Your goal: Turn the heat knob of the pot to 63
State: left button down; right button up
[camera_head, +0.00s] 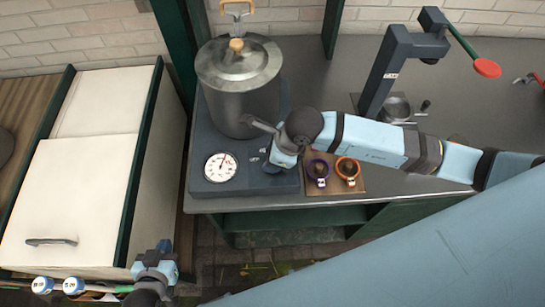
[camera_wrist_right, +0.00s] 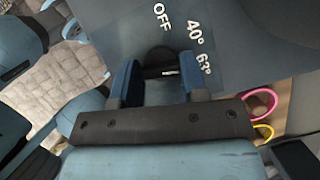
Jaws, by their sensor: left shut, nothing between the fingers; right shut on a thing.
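The steel pot (camera_head: 238,88) stands on a dark blue-grey heater base with a round white dial (camera_head: 220,167) on its front. My right gripper (camera_head: 276,158) is at the base's front, right of the dial, and mostly hides the knob in the head view. In the right wrist view, the black heat knob (camera_wrist_right: 158,57) sits between the blue fingers of the right gripper (camera_wrist_right: 159,68), which is shut on it. The panel reads OFF, 40° and 63°. A small white mark shows on the knob's right part; its exact aim is unclear. My left gripper (camera_head: 160,250) is shut and empty, low at left.
A wooden board (camera_head: 332,187) with purple and orange ringed items lies right of the base. A dark stand (camera_head: 385,70) with a red-ended lever is behind my right arm. A white cabinet (camera_head: 75,190) stands left, with blue-capped items (camera_head: 73,286) near its front.

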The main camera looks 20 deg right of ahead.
jog(key=shift+m+t, duration=0.3)
jog(key=shift+m, duration=0.5)
jog(key=o, duration=0.9)
jog(key=b+v, duration=0.2)
jog(key=v, duration=1.2)
jog(key=shift+a, duration=0.2)
jog(key=shift+s, duration=0.1)
